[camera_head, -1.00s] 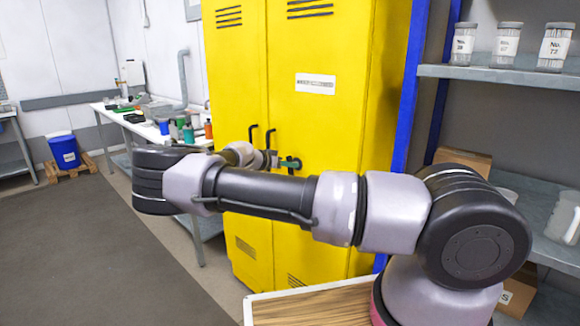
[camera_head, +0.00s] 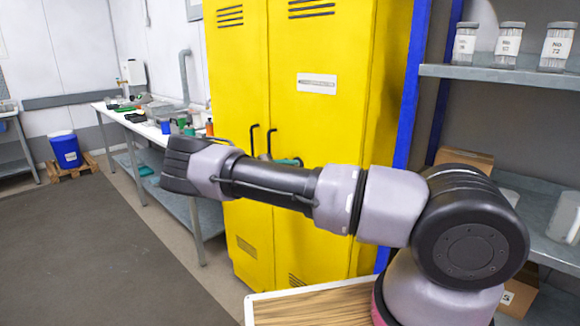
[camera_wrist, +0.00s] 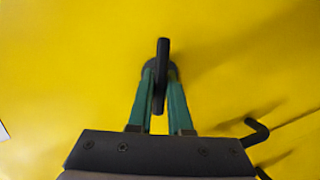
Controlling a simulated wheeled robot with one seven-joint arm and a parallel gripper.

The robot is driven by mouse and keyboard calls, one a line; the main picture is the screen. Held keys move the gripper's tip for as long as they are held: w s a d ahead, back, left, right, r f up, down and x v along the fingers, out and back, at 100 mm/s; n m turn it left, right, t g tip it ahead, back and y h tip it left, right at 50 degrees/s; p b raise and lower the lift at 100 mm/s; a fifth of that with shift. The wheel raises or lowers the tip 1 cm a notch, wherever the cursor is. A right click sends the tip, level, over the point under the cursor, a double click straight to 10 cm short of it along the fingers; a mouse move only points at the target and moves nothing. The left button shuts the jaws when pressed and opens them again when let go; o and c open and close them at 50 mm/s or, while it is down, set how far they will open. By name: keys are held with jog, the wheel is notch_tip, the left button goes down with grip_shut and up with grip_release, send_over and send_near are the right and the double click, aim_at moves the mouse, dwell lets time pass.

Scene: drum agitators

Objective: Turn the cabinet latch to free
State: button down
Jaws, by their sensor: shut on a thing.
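The yellow cabinet (camera_head: 320,120) stands upright in front of me with its doors shut. Its latch (camera_wrist: 162,60) shows in the wrist view as a dark bar on a round base against the yellow door. My gripper (camera_wrist: 161,80) has green fingers, one on each side of the bar, closed on it. In the wrist view the bar runs upright in line with the fingers. In the head view only a little of my gripper (camera_head: 288,161) shows above my forearm, and the latch is mostly hidden.
Two black door handles (camera_head: 262,141) sit left of the latch; they also show at the lower right of the wrist view (camera_wrist: 256,131). A shelf with jars (camera_head: 508,40) stands at the right. A cluttered workbench (camera_head: 150,125) is at the left, with open floor before it.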

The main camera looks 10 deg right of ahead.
jog(key=n+h, duration=0.1)
jog(key=n, duration=0.3)
jog(key=shift+f+h, duration=0.2)
jog(key=shift+h, duration=0.2)
jog(key=shift+n, duration=0.3)
jog(key=c, duration=0.8)
grip_release()
jog(key=shift+c, duration=0.2)
jog(key=shift+a, duration=0.1)
jog(key=v, duration=1)
jog(key=shift+a, duration=0.35)
jog(key=shift+f, duration=0.15)
